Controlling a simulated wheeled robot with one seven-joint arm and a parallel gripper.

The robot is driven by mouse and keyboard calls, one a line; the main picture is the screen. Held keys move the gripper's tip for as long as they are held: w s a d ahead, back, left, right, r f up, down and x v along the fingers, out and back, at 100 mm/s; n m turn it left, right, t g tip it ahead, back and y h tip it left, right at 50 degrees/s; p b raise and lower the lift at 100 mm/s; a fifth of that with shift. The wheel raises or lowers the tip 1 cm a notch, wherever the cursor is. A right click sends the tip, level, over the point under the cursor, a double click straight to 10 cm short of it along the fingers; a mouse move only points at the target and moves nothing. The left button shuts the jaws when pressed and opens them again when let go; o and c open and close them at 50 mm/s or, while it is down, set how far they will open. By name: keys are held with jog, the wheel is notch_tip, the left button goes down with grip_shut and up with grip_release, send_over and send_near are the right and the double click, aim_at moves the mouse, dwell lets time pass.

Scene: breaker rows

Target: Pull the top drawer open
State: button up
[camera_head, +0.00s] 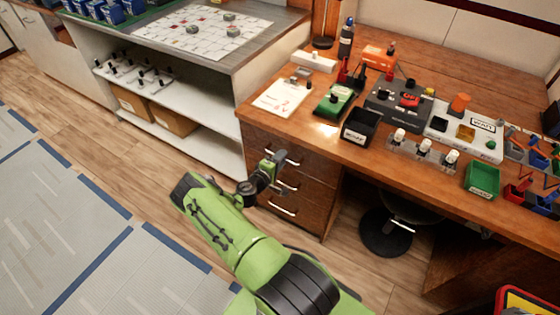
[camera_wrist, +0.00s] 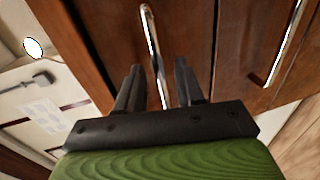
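The wooden drawer stack sits under the left end of the desk, and its top drawer (camera_head: 262,137) looks shut. In the wrist view the top drawer's front (camera_wrist: 185,28) carries a silver bar handle (camera_wrist: 152,45). My gripper (camera_head: 279,163) is at the top drawer's front and hides part of it in the head view. In the wrist view my gripper (camera_wrist: 158,78) has its two dark fingers apart, with the handle running between them. Gaps show beside the bar, so the fingers do not look closed on it.
A lower drawer's handle (camera_wrist: 288,45) is to the right in the wrist view. The desk top (camera_head: 325,128) above holds boxes and devices. A white open shelf unit (camera_head: 190,112) stands to the left. A round dark stool base (camera_head: 386,232) is under the desk.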

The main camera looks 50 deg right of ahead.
jog(key=shift+c, duration=0.5)
grip_shut()
jog(key=f+v, duration=0.3)
jog(key=v, duration=1.1)
jog(key=a+f+v, duration=0.1)
jog(key=f+v, duration=0.1)
jog(key=v, duration=1.2)
jog(key=shift+s+a+f, duration=0.15)
jog(key=shift+a+f, duration=0.25)
jog(key=shift+o, duration=0.5)
grip_release()
jog(key=shift+a, duration=0.1)
